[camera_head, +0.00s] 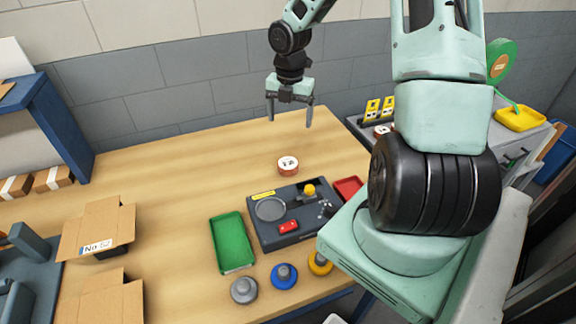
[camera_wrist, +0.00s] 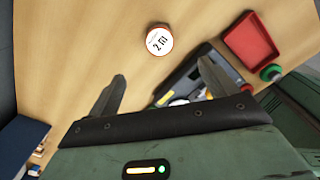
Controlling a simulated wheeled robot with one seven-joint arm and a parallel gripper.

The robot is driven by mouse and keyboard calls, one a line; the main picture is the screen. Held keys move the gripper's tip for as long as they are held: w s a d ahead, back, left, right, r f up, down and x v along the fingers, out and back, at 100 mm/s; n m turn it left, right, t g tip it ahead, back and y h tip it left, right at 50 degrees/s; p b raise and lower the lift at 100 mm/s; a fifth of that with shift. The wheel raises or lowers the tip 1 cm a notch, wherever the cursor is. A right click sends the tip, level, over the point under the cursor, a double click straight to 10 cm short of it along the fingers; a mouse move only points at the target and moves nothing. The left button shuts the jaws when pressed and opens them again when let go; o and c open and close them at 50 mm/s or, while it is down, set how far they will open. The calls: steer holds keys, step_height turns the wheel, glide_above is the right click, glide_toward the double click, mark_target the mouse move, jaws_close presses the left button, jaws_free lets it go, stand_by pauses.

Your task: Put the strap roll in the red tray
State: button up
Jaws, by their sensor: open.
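A short round roll (camera_head: 288,165) with a white labelled top and a red-brown side lies flat on the wooden table. It also shows in the wrist view (camera_wrist: 159,39), beyond the fingertips; I take it for the strap roll. The red tray (camera_head: 347,188) is right of the dark tool panel, partly hidden by my arm. It looks empty in the wrist view (camera_wrist: 250,42). My gripper (camera_head: 290,121) is open and empty, above the back of the table and apart from the roll. Its fingers also show in the wrist view (camera_wrist: 161,70).
A dark panel (camera_head: 291,238) carries a red block and a yellow knob. Left of it is a green tray (camera_head: 232,243), with several coloured knobs in front. Cardboard boxes (camera_head: 97,229) stand at left. A green reel (camera_head: 501,62) stands at far right. The table's back left is clear.

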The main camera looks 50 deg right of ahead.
glide_above(288, 162)
steer(key=f, duration=1.1)
steer(key=shift+s+d+f, duration=0.1)
steer(key=shift+d, duration=0.1)
steer(key=f, duration=0.1)
steer(key=f+p, duration=0.1)
steer(key=f, duration=0.2)
steer(key=shift+a, duration=0.25)
steer(key=shift+f, duration=0.7)
steer(key=c, duration=1.2)
